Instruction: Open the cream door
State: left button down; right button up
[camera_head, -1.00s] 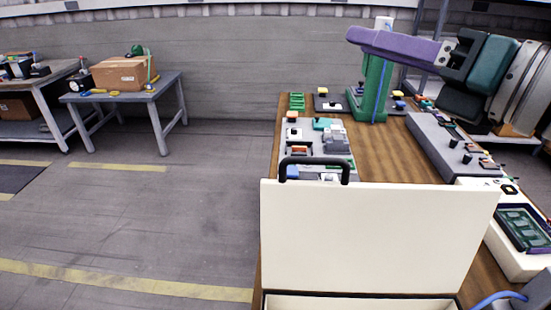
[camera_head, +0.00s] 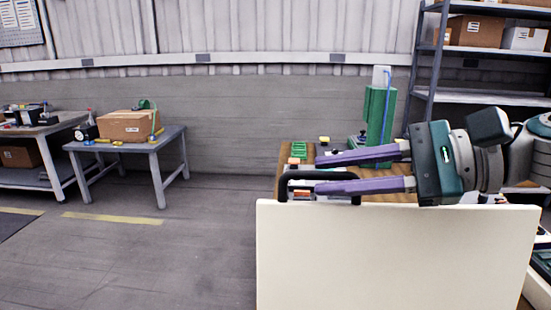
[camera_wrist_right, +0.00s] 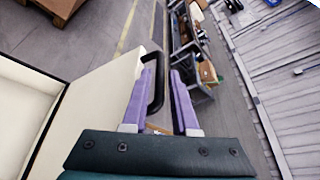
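The cream door (camera_head: 395,255) is a large flat panel standing up at the front of the head view. Its black handle (camera_head: 300,176) is at the upper left edge. My right gripper (camera_head: 318,175) comes in from the right, its two purple fingers apart. The handle's bar lies between the fingers in the picture. In the right wrist view, the door (camera_wrist_right: 105,95) is left of the fingers, and the handle (camera_wrist_right: 157,88) shows between them, closer to the left finger. Contact cannot be told. My left gripper is not in view.
Behind the door is a wooden bench (camera_head: 385,198) with a green post (camera_head: 374,115). A grey shelf rack (camera_head: 424,75) stands at the back right. A table with a cardboard box (camera_head: 128,126) is at the left. The floor between is clear.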

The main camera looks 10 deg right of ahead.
jog(key=shift+x, duration=1.05)
jog(key=shift+d, duration=0.1)
jog(key=shift+c, duration=0.3)
grip_shut()
